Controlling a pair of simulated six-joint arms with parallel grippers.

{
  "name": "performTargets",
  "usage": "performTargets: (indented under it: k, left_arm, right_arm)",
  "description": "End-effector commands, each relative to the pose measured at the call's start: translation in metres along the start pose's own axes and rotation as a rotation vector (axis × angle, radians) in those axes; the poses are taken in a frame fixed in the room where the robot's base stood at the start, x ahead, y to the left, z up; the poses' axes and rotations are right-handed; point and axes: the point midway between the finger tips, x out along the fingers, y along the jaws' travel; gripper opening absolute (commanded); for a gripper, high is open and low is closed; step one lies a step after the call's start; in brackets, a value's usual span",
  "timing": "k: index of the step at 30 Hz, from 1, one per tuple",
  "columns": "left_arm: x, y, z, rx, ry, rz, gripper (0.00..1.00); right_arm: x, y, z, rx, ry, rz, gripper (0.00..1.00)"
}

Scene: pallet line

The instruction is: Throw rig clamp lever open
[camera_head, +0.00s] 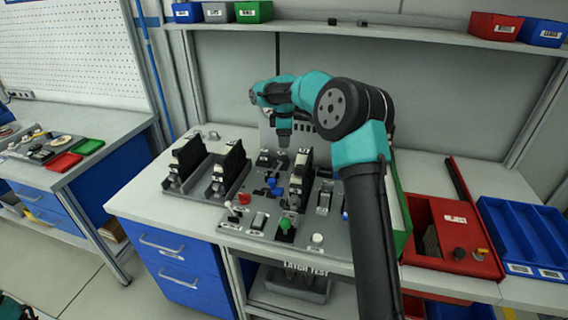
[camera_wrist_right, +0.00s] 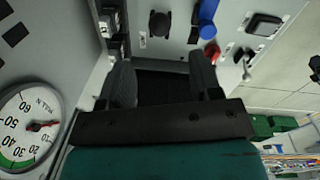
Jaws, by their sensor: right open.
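The grey latch test rig (camera_head: 262,232) lies on the bench and carries several latches, knobs and levers. I cannot tell which part is the clamp lever. A blue handle (camera_head: 274,186), a red knob (camera_head: 244,198) and a green knob (camera_head: 286,225) stand on it. My right gripper (camera_head: 283,142) is over the back of the rig, pointing down. In the right wrist view it (camera_wrist_right: 163,82) is open, with nothing between its fingers. Beyond the fingers are a black knob (camera_wrist_right: 160,23), a blue handle (camera_wrist_right: 208,15), a red knob (camera_wrist_right: 211,52) and a small metal lever (camera_wrist_right: 247,66). My left gripper is out of view.
A round dial gauge (camera_wrist_right: 28,128) is close beside my right gripper. Black upright units (camera_head: 188,158) stand left of the rig. A red box (camera_head: 452,232) and a blue tray (camera_head: 524,232) are at the right. My right forearm hides part of the rig's right side.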

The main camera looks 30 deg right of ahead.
Motion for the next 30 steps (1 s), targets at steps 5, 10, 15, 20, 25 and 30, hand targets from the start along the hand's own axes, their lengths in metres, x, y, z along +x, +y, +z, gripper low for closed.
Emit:
performTargets:
  k: [5,10,15,20,25,30]
  left_arm:
    - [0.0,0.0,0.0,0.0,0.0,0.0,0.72]
    - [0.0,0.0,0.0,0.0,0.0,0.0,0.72]
    - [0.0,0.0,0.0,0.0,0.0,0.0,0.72]
    - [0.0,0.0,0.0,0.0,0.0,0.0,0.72]
    - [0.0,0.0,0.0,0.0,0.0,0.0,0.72]
    - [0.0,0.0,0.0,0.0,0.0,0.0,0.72]
  right_arm:
    - [0.031,0.0,0.001,-0.001,-0.001,-0.001,0.58]
    - [0.06,0.0,0.0,0.0,0.0,-0.001,0.58]
    - [0.088,0.0,0.0,0.0,0.0,-0.001,0.58]
    - [0.107,0.0,0.0,0.0,0.0,0.0,0.58]
    - [0.115,0.0,0.0,-0.001,0.001,0.001,0.58]
    - [0.116,0.0,0.0,0.0,0.001,0.002,0.58]
